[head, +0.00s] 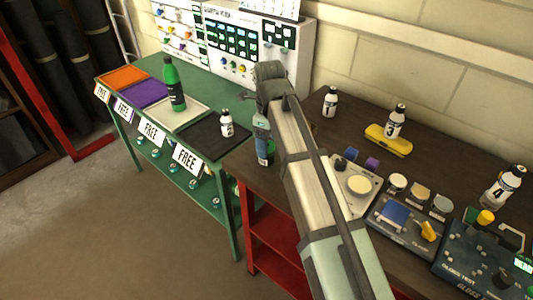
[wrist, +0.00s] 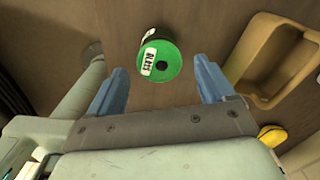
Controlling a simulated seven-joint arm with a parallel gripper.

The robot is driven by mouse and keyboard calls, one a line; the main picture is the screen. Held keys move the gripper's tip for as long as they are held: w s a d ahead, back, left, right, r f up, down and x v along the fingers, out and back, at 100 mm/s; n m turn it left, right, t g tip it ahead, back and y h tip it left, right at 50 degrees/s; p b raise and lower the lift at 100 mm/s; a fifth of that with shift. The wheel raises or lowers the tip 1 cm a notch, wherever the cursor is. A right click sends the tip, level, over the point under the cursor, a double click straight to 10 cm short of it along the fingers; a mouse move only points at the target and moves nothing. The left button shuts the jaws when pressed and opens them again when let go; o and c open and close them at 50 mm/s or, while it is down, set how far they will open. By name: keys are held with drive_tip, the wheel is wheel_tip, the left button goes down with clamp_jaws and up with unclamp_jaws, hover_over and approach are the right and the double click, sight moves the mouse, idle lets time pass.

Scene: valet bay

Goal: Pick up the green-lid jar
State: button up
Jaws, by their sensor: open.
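The green-lid jar (wrist: 160,61) shows from above in the wrist view, with a round green lid, a white label on the lid and a dark body behind it. My gripper (wrist: 159,68) has its two blue fingers spread, one on each side of the lid with a gap to each. In the head view my gripper (head: 262,130) is at the left end of the dark brown table.
The brown table (head: 305,133) holds white bottles, a yellow tray (head: 388,140) and several devices to the right. An ochre container (wrist: 268,62) lies right of my fingers. The green table (head: 213,105) holds coloured mats, a green bottle (head: 174,88) and a white bottle (head: 226,123).

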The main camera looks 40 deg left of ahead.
drive_tip(key=shift+a+f, duration=0.2)
drive_tip(key=shift+f, duration=2.55)
drive_tip(key=c, duration=1.1)
